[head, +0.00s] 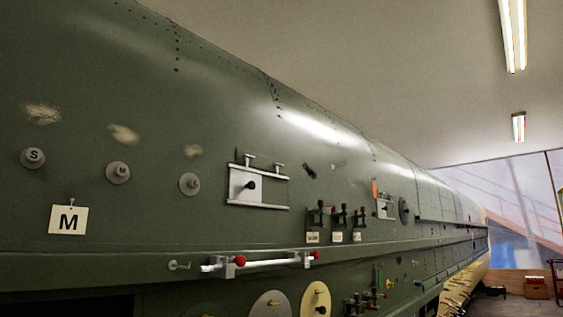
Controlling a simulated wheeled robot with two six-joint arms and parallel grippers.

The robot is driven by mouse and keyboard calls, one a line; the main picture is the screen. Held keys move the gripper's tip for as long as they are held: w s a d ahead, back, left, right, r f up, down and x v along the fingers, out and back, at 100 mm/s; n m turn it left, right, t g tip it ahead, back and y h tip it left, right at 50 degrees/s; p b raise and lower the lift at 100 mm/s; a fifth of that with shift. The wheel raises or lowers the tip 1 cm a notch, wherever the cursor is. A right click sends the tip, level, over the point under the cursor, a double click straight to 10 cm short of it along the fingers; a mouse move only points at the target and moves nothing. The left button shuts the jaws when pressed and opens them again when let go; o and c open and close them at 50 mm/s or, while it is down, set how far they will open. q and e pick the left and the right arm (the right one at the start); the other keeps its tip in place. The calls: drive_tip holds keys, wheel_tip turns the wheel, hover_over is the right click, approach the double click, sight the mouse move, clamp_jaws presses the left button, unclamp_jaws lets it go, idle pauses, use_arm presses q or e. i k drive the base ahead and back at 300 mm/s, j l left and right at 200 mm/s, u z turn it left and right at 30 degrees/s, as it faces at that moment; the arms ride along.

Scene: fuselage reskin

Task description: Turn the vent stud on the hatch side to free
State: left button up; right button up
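Three round grey studs sit in a row on the green fuselage skin at the left: one marked S (33,158), a middle one (118,172) and a right one (190,184). I cannot tell which stud is the vent stud, nor how any of them is turned. A pale rectangular plate (243,187) with a dark knob sits between two rails to their right; I cannot tell if it is the hatch. A smaller similar plate (383,208) is farther along. Neither of my grippers shows in the head view.
A white bar (268,264) with red-knobbed ends runs along the lower ledge. Small dark clamps (337,222) with labels and round discs (316,299) are nearby. Boxes (536,289) stand on the far floor.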

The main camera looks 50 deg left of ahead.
sight(245, 157)
drive_tip(key=i+u, duration=0.4)
drive_tip(key=i+l+u, duration=0.1)
drive_tip(key=u, duration=0.3)
drive_tip(key=i+l+u, duration=0.25)
drive_tip(key=u, duration=0.15)
drive_tip(key=i+l+u, duration=0.25)
drive_tip(key=u, duration=0.15)
